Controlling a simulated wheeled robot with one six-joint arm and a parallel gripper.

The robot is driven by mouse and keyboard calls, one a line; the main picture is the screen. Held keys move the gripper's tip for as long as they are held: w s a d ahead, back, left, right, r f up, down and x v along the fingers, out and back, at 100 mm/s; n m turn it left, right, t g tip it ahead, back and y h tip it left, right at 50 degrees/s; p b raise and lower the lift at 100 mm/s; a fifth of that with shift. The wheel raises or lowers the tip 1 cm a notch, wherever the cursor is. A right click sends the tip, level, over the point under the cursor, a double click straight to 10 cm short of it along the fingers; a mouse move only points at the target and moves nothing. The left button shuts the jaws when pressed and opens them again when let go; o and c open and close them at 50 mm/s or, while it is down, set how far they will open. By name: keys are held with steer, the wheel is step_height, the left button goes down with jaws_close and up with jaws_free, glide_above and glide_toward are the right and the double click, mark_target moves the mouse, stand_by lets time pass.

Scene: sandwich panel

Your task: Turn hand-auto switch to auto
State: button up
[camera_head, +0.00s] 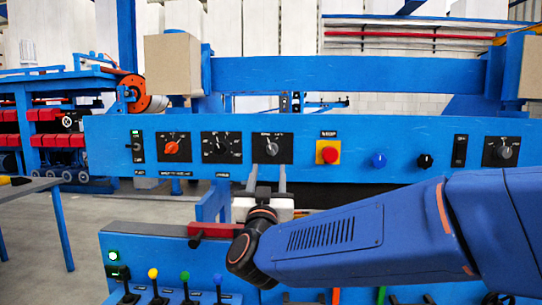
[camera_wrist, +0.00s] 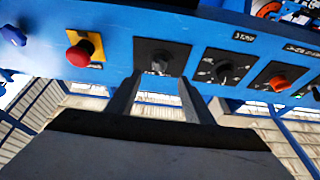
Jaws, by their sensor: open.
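A grey rotary selector switch (camera_head: 271,148) sits on a black plate in the middle of the blue panel (camera_head: 360,175). It also shows at the upper middle of the wrist view (camera_wrist: 160,63). Its label is too small to read, so I cannot confirm it is the hand-auto switch. My gripper (camera_head: 268,170) points at the panel just below this knob. In the wrist view its two fingers (camera_wrist: 159,82) are apart, one on each side of the knob's line, with nothing between them. I cannot tell whether the fingertips touch the plate.
Left of it are another black-knob selector (camera_head: 221,147) and an orange-knob selector (camera_head: 171,147). Right of it are a red mushroom button (camera_head: 329,152), a blue knob (camera_head: 379,160), a black knob (camera_head: 425,161) and another selector (camera_head: 501,151). A lower console (camera_head: 170,245) has several coloured levers.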

mark_target(272, 153)
steer(key=x, duration=0.9)
steer(key=shift+w+r, duration=0.1)
steer(key=shift+w, duration=0.15)
steer(key=shift+c, duration=0.2)
steer(key=c, duration=1)
